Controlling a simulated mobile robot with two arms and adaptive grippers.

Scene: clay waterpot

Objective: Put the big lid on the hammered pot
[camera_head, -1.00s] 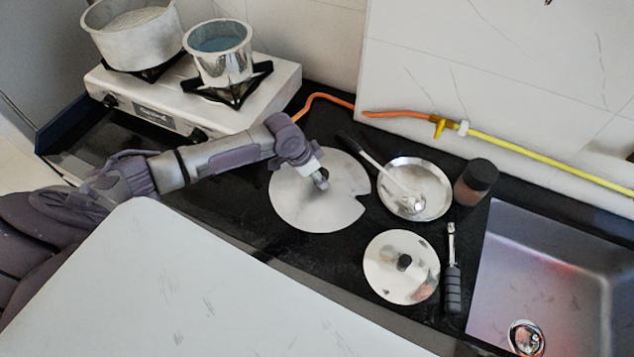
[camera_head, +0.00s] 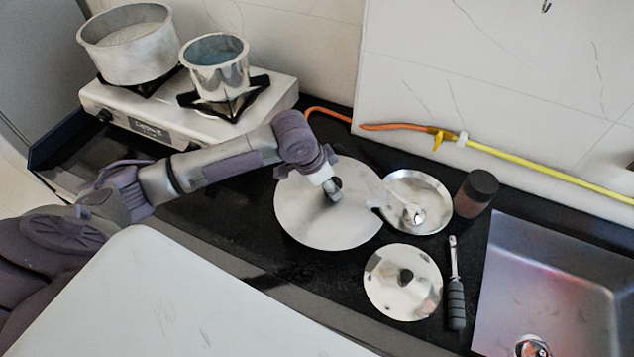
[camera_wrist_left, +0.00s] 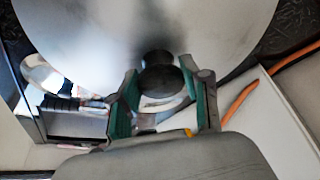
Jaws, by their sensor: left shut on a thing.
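The big lid (camera_head: 318,228), a wide grey disc with a notch in its right edge, is held by my left gripper (camera_head: 332,190) at its knob, in the head view. The wrist view shows the dark round knob (camera_wrist_left: 160,80) between the green-padded fingers, with the lid (camera_wrist_left: 90,30) filling the top. The lid appears raised off the counter and covers part of a steel plate. The large dull pot (camera_head: 130,52), apparently the hammered one, stands open on the left burner with pale contents. My right gripper is not in view.
A smaller shiny pot (camera_head: 216,70) with bluish contents stands on the stove's (camera_head: 160,125) right burner. Right of the big lid are the steel plate (camera_head: 435,190) with a ladle, a dark jar (camera_head: 474,195), a small lid (camera_head: 385,295), a black-handled tool (camera_head: 456,300) and the sink (camera_head: 530,270).

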